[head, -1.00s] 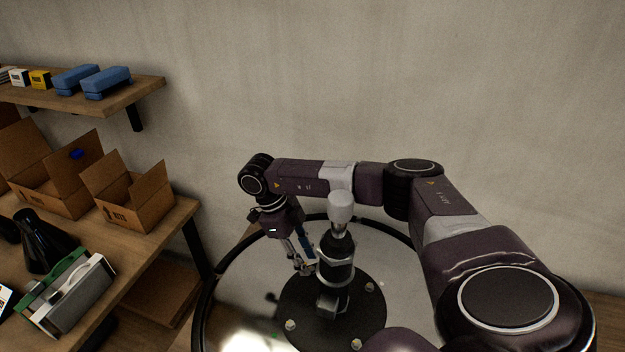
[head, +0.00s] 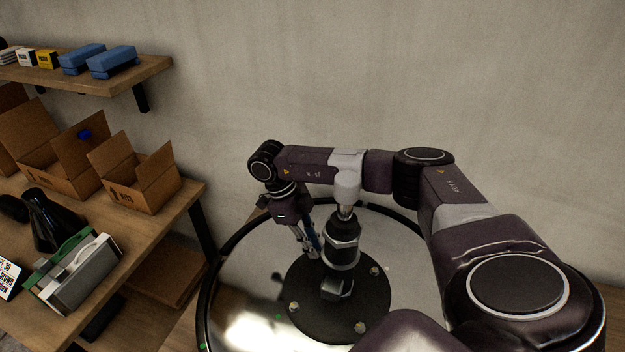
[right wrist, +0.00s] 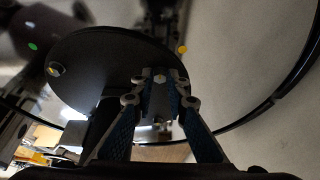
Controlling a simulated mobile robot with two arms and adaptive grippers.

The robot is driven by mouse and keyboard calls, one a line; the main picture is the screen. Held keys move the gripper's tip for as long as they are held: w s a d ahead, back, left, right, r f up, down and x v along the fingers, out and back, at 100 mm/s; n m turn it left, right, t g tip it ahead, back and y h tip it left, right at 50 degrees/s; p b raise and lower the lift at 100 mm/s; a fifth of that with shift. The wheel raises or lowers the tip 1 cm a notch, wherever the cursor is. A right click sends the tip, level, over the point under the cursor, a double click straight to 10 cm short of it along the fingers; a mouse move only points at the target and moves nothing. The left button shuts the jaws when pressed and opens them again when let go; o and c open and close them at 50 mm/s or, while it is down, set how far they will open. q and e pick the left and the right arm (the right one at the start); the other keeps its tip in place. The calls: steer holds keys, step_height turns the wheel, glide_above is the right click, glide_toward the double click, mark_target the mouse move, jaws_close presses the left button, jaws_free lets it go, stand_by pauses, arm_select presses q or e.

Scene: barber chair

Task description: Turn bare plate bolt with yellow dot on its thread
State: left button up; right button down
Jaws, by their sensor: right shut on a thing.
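The round black base plate (head: 345,315) of the chair lies on a shiny disc, with a column rising from its middle. Pale bolts sit around its rim: one at the right (head: 375,270), one at the left (head: 294,307), one in front (head: 361,327). My right gripper (head: 313,252) points down at the plate's far-left rim. In the right wrist view its fingertips are shut on a hex bolt (right wrist: 160,78) at the plate's edge. Another bolt (right wrist: 55,69) stands at the left. A yellow dot (right wrist: 182,48) shows just beyond the rim. The held bolt's thread is hidden. My left gripper is out of view.
The chair's column (head: 341,250) stands close beside my right gripper. A dark ring (head: 204,300) borders the shiny disc. A green dot (right wrist: 32,47) shows on the disc. A wooden table (head: 150,245) with open boxes (head: 140,185) stands left, below a shelf (head: 150,72).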

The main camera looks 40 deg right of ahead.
steer(key=shift+m, duration=0.4)
